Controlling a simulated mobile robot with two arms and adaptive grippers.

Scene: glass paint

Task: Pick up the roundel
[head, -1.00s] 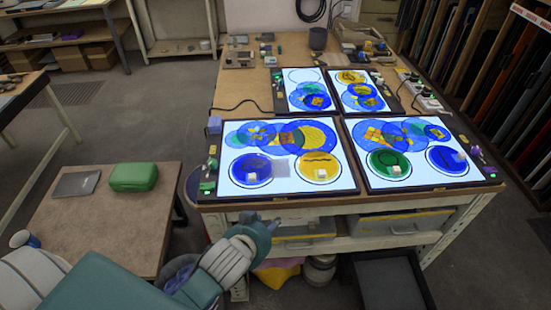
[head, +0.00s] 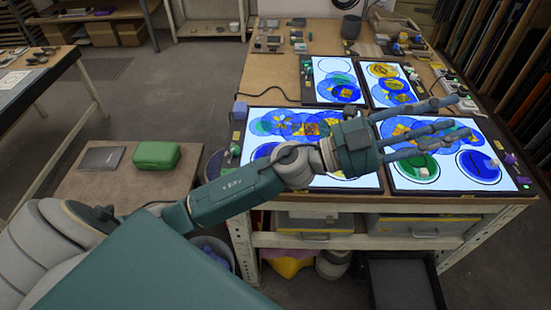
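Several painted glass roundels lie on lit panels on the workbench; I cannot tell which one the task means. On the front right panel (head: 508,181) are a green roundel (head: 405,164) and a blue roundel (head: 474,165), each with a small pale block on it. My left gripper (head: 460,118) is open and empty, with its fingers spread and pointing right above this panel. The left arm crosses the front left panel (head: 362,179) and hides much of its lower roundels. My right gripper is not in view.
Two more lit panels stand behind, the left one (head: 327,68) with a pale circle. Small tools and a dark pot (head: 350,27) are at the back. A lower table (head: 120,195) at left holds a green case (head: 156,155) and a flat grey item (head: 102,158).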

